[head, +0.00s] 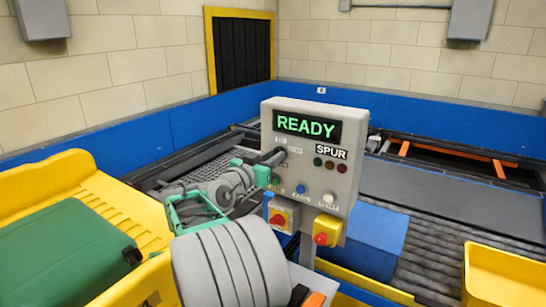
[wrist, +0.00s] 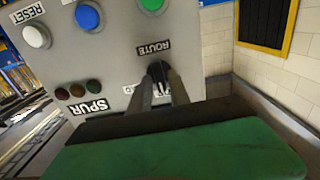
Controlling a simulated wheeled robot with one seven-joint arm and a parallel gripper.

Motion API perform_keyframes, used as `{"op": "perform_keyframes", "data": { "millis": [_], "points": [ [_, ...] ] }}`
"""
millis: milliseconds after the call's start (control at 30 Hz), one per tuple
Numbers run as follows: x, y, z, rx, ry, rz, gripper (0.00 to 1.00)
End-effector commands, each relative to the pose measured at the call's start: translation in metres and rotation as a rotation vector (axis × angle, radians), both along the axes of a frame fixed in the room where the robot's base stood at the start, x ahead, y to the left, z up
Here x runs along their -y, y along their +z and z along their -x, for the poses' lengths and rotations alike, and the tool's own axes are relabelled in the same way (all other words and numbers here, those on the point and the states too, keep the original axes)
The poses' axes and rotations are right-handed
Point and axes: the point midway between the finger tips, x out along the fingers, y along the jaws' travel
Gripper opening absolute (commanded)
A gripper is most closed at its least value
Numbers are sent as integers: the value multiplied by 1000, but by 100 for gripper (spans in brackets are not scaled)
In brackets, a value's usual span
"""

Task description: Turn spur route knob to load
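The grey control panel (head: 312,160) shows a READY display (head: 307,125) and a SPUR label. In the head view my gripper (head: 276,157) reaches the panel's left part, and the knob is mostly hidden.
Green, blue and white buttons (head: 328,196) line the panel's lower part, with two red knobs on yellow boxes (head: 327,229) below. A roller conveyor (head: 430,255) and a yellow bin (head: 493,275) are at right. A yellow structure (head: 85,195) is at left.

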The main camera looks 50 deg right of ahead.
Motion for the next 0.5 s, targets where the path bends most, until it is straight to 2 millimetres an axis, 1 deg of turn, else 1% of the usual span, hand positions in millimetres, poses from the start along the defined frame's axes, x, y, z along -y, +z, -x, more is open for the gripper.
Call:
{"op": "perform_keyframes", "data": {
  "millis": [33, 267, 500],
  "points": [
    [0, 0, 0, 0, 0, 0, 18],
    [0, 0, 0, 0, 0, 0, 0],
    [0, 0, 0, 0, 0, 0, 0]
  ]
}}
